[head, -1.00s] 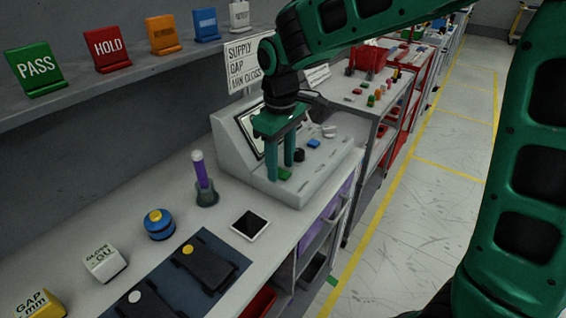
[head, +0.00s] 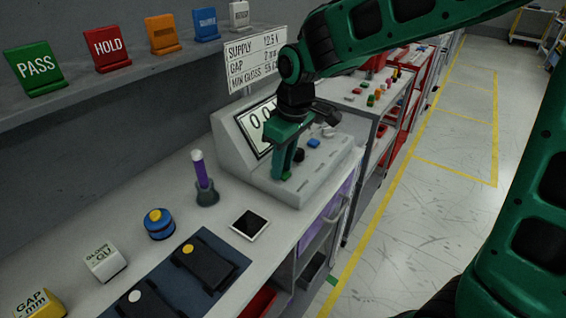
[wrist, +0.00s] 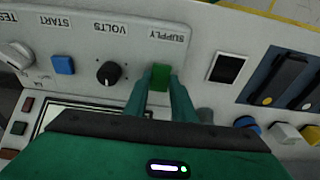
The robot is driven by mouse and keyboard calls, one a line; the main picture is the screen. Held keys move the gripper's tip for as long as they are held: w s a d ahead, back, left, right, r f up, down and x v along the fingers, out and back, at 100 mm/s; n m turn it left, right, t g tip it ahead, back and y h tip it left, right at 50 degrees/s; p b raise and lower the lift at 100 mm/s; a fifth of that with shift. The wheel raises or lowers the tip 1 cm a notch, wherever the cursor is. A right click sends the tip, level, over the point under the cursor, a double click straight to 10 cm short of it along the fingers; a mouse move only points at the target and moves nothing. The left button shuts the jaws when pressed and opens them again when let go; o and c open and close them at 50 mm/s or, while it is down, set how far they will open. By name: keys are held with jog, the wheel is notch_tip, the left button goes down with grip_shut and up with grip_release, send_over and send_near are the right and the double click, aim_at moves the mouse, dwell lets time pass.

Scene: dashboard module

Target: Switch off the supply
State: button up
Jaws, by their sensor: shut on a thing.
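The grey supply unit (head: 232,157) stands on the bench in the head view, with a sloped display (head: 257,121) that reads about 0.0, partly covered by my arm. In the wrist view, the green switch (wrist: 160,76) sits on the panel beside the printed word SUPPLY. My gripper (head: 281,172) is down at the panel's near end. In the wrist view my gripper (wrist: 160,82) is shut on the green switch, with a finger on either side of it. In the head view the fingers mostly hide the switch.
The black VOLTS knob (wrist: 109,72) and blue START button (wrist: 63,64) are beside the switch. A purple-filled tube (head: 202,172), blue-yellow button (head: 159,223) and black-and-white pad (head: 249,225) stand on the bench. A sign (head: 256,60) is behind the unit.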

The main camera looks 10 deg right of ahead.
jog(key=shift+d+t, duration=0.15)
jog(key=shift+t, duration=0.15)
jog(key=o, duration=1.1)
jog(key=shift+c, duration=0.2)
jog(key=shift+r, duration=0.1)
notch_tip(320, 180, up, 10)
jog(key=s+d, duration=0.1)
jog(key=shift+s+d+r, duration=0.15)
jog(key=shift+s+d, duration=0.05)
jog(key=shift+d, duration=0.05)
